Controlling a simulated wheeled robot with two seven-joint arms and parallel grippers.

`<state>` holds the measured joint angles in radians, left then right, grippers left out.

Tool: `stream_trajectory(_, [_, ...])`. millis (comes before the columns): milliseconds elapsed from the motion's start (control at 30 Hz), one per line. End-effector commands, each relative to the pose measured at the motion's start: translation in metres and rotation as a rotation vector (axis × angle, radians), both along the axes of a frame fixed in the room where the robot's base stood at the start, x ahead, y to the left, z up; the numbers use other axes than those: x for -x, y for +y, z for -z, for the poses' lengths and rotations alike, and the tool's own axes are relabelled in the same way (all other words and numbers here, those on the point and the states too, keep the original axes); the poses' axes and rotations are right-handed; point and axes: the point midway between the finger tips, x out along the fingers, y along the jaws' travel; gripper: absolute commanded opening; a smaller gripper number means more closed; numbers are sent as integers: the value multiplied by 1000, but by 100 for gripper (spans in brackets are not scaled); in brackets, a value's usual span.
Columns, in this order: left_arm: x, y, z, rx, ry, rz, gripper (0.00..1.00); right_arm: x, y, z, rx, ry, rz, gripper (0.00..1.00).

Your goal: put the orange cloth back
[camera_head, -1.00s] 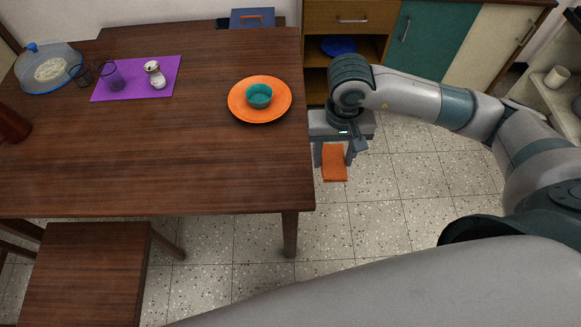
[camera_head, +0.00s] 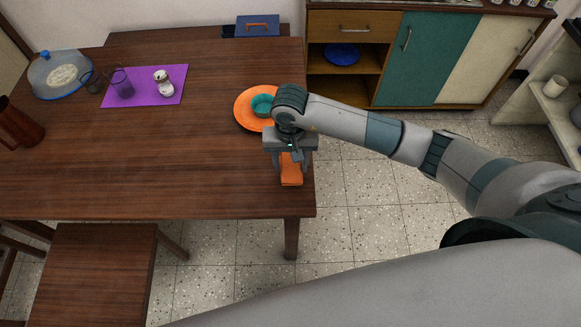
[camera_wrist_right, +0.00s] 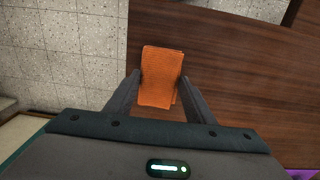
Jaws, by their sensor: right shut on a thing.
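The orange cloth (camera_head: 291,171) is a small folded rectangle. My right gripper (camera_head: 290,158) is shut on it, near the right edge of the brown wooden table (camera_head: 150,180). In the right wrist view the cloth (camera_wrist_right: 160,72) sits between the two fingers of the right gripper (camera_wrist_right: 160,93), with the table top behind it. Whether the cloth touches the table I cannot tell. My left gripper is not in view.
An orange plate (camera_head: 245,108) with a teal bowl (camera_head: 262,106) stands just behind my right gripper. A purple mat (camera_head: 145,96) holds glasses and a white shaker (camera_head: 163,82). The table's front middle is clear. A cabinet (camera_head: 425,60) stands at the back right.

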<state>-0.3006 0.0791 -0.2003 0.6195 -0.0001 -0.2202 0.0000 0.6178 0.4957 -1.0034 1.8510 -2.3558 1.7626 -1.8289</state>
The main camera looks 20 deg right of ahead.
Motion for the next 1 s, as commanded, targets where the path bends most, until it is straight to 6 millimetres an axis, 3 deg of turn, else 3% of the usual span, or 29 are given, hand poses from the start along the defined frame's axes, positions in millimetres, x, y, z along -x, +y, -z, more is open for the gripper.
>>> stream_trajectory(367, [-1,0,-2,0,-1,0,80,0,1,2,-1,1,0,28])
stream_trajectory(733, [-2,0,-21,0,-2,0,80,0,1,38,-1,2,1,28])
stream_trajectory(1000, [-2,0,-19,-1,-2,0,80,0,1,41,-1,0,0,28])
